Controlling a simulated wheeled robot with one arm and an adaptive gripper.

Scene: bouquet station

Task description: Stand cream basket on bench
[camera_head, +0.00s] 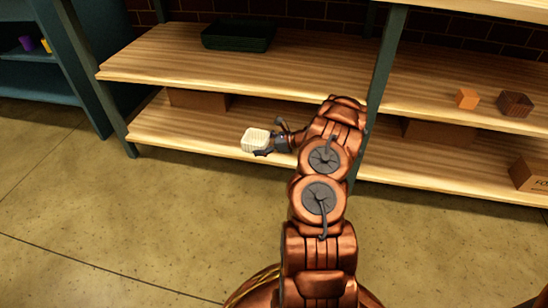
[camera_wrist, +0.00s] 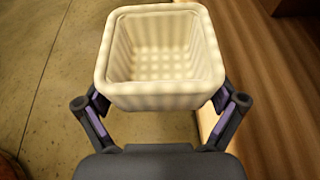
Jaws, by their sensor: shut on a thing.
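The cream basket (camera_head: 254,140) is a small square woven basket, held at the end of my arm in front of the shelving's lower board. In the wrist view the basket (camera_wrist: 158,98) is upright and its open top shows an empty inside. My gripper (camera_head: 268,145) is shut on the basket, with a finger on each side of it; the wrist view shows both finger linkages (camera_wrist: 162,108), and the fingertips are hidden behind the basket. The wooden bench (camera_head: 165,55) has an upper board above and behind the basket, and a lower board (camera_head: 180,128).
A dark green tray (camera_head: 238,36) stands on the upper board at the back. An orange block (camera_head: 467,98) and a dark brown box (camera_head: 515,104) sit on the right section. A green post (camera_head: 381,80) divides the sections. The upper board left of the tray is clear.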

